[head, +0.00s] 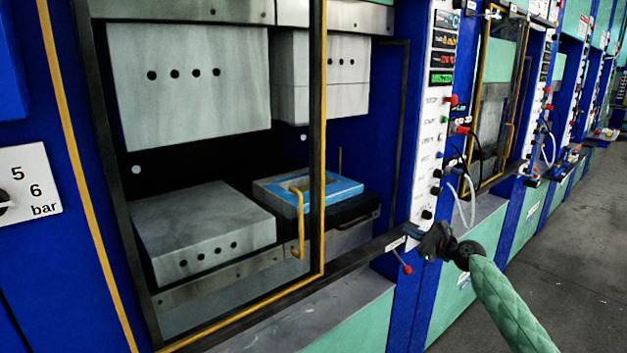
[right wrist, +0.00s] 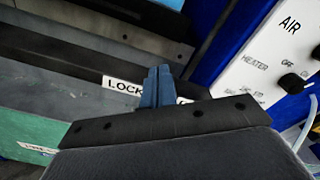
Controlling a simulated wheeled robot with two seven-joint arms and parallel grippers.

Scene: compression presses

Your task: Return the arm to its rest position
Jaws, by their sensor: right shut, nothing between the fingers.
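My right gripper (head: 412,232) is in front of the press's lower right corner, below the control panel (head: 433,130). Its green-sleeved arm comes in from the lower right. In the right wrist view its blue fingers (right wrist: 157,87) are together with nothing between them. They are in front of a white label reading "LOCK" (right wrist: 122,86), which they partly cover. A red-tipped lever (head: 406,268) is just below the gripper in the head view; I cannot tell whether they touch. My left gripper is not in view.
The press has a yellow-edged door frame (head: 318,130) with a yellow handle (head: 299,222). Inside are grey upper and lower blocks and a blue-framed mould (head: 340,190). More presses stand along the right. The grey floor (head: 575,240) at the right is clear.

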